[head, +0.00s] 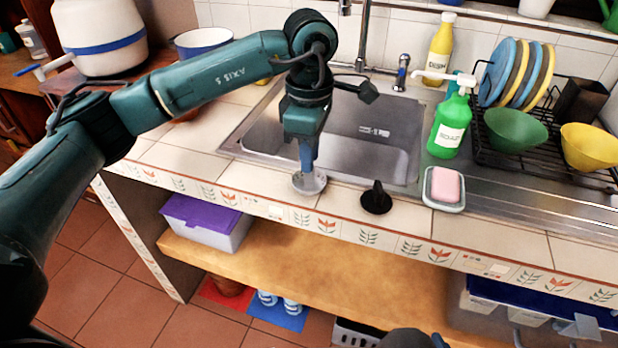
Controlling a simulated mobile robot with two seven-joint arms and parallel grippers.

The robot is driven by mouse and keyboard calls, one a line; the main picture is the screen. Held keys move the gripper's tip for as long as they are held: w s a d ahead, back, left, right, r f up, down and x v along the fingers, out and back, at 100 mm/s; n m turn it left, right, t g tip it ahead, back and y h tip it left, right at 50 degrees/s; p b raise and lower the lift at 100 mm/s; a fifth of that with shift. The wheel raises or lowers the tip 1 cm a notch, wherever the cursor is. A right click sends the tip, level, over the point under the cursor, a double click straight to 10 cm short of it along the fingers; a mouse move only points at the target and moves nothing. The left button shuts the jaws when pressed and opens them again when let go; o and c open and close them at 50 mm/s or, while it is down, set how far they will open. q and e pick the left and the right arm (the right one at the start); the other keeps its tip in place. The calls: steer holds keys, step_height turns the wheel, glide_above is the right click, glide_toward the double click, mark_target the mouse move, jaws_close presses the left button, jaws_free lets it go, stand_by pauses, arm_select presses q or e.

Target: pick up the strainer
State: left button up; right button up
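The strainer (311,185) is a small round grey metal disc near the front edge of the tiled counter, in front of the sink. My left gripper (308,165) points down over it, with its fingers at the middle of the disc, partly hiding it. The fingers are seen nearly edge-on, so I cannot tell whether they are open or shut, or whether they touch the strainer. My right gripper cannot be made out in this view.
A black stopper (376,199) stands right of the strainer. The steel sink (385,128) lies behind. The counter left of the strainer is clear.

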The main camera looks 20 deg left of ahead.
mark_target(309, 176)
arm_select(q)
step_height(309, 176, down, 3)
steer(key=shift+f, duration=0.2)
jaws_close()
stand_by(0.3)
